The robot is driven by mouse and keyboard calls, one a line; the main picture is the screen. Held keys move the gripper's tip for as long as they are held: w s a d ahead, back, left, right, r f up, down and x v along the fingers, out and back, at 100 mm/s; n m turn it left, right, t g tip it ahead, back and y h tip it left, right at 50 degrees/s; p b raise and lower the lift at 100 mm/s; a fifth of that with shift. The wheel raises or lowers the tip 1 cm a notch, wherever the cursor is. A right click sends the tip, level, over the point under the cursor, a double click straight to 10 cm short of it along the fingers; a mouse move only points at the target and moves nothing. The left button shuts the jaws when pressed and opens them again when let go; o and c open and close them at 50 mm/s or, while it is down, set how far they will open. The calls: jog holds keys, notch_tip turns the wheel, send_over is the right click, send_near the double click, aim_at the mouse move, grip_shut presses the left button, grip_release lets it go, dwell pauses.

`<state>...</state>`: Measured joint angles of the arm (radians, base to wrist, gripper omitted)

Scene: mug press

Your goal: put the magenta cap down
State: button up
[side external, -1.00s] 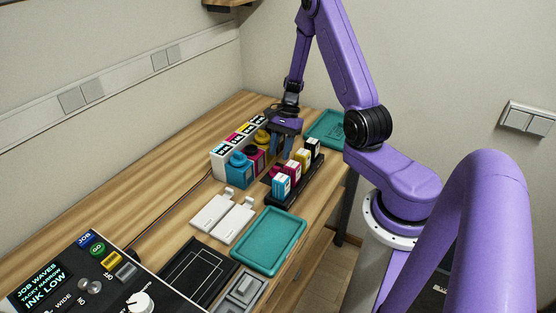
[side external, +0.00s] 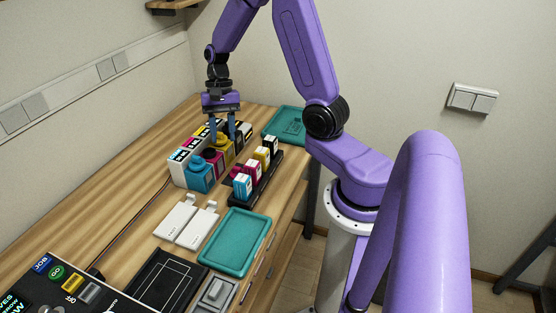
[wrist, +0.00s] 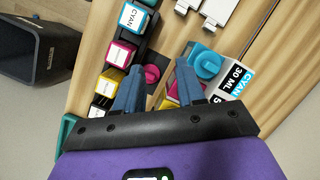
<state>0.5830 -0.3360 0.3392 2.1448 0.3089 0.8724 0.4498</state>
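The magenta cap (wrist: 152,73) shows in the wrist view between my fingers, near the left one. It appears to lie below the fingertips, in the strip between the cartridge rack and the ink bottles; no finger clearly grips it. My gripper (side external: 224,137) has its fingers apart, above the ink bottles in the side view; it also shows in the wrist view (wrist: 159,66). The magenta bottle (side external: 214,164) stands between the cyan bottle (side external: 200,174) and the yellow bottle (side external: 226,148). Its top looks dark; my fingers partly hide the bottles in the wrist view.
A black rack (side external: 266,180) holds several upright labelled cartridges right of the bottles. Labelled ink boxes (side external: 180,164) stand behind them. Teal trays lie at front (side external: 233,242) and far right (side external: 284,124). White plates (side external: 187,221) and a control panel (side external: 62,288) are nearer.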

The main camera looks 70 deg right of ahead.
jog(key=s+a+r+n+h, duration=0.1)
jog(key=s+a+r+n, duration=0.2)
jog(key=s+a+n, duration=0.45)
jog(key=s+a+r+n+h, duration=0.2)
jog(key=s+a+r+n, duration=0.1)
jog(key=s+a+n, duration=0.4)
jog(key=s+r+n+t, duration=0.1)
jog(key=s+n, duration=0.6)
jog(key=n, duration=0.1)
jog(key=shift+s+a+n+t, duration=0.15)
jog(key=shift+s+n+t, duration=0.15)
jog(key=shift+s+n, duration=0.05)
